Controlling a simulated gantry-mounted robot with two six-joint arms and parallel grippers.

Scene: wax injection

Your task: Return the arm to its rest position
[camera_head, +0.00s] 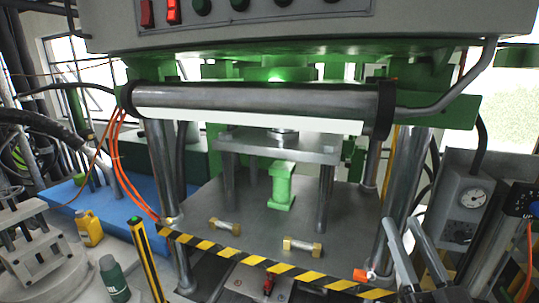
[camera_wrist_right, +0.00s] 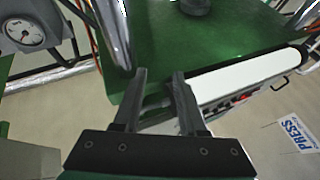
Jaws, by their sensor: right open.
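My right gripper (camera_head: 402,222) is at the lower right in the head view, in front of the press's right post. Its two grey fingers point up and stand apart, with nothing between them. In the right wrist view the right gripper (camera_wrist_right: 159,73) also shows open and empty, its fingers in front of a green machine surface (camera_wrist_right: 210,40) and near a white bar (camera_wrist_right: 245,77). I cannot tell how close the fingers are to them. My left gripper is not in view.
The press bed (camera_head: 240,235) bears a green I-shaped part (camera_head: 281,186) and two brass-ended pieces (camera_head: 302,246). A striped strip (camera_head: 240,257) edges it. Bottles (camera_head: 113,278) and a grey fixture (camera_head: 40,240) stand at left.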

